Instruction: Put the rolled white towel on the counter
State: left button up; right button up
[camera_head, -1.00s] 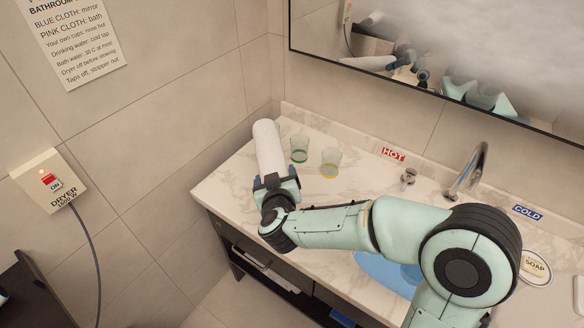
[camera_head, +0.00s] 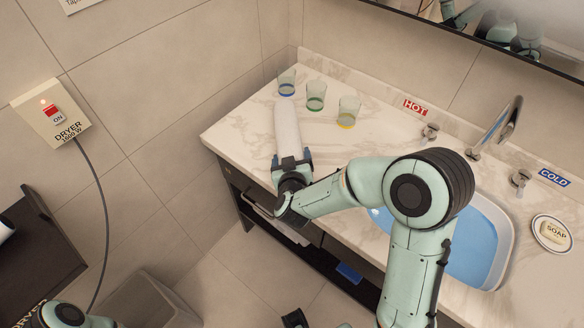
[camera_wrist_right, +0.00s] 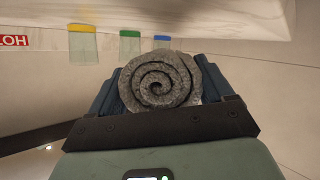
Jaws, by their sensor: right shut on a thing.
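The rolled white towel (camera_head: 287,130) is a long white roll over the left end of the marble counter (camera_head: 245,128). My right gripper (camera_head: 291,163) is shut on its near end. The towel points away toward the back wall, its far end near the blue-based glass. In the right wrist view the towel's spiral end (camera_wrist_right: 161,82) sits between the fingers of my right gripper (camera_wrist_right: 165,92). I cannot tell whether the towel touches the counter. Part of my left arm shows at the bottom left; a dark part at the bottom edge may be my left gripper (camera_head: 296,319).
Glasses with blue (camera_head: 287,82), green (camera_head: 315,97) and yellow (camera_head: 348,112) bases stand behind and right of the towel. The tap (camera_head: 495,130), blue basin (camera_head: 478,240) and soap dish (camera_head: 551,234) are further right. The counter's front left edge lies under my right wrist.

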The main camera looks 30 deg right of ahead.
notch_tip(320, 180, down, 4)
jog(key=shift+r+b, duration=0.1)
jog(key=shift+b, duration=0.3)
jog(key=o, duration=1.1)
jog(key=shift+c, duration=0.2)
pick_arm(q)
jog(key=shift+s+f, duration=0.15)
jog(key=shift+f, duration=0.3)
pick_arm(e)
jog(key=v, duration=0.9)
jog(key=shift+w+r, duration=0.1)
pick_arm(q)
jog(key=f+b, duration=0.2)
jog(key=s+f+b, duration=0.1)
jog(key=shift+f+b, duration=0.35)
jog(key=shift+f, duration=0.05)
pick_arm(e)
jog(key=v, duration=0.3)
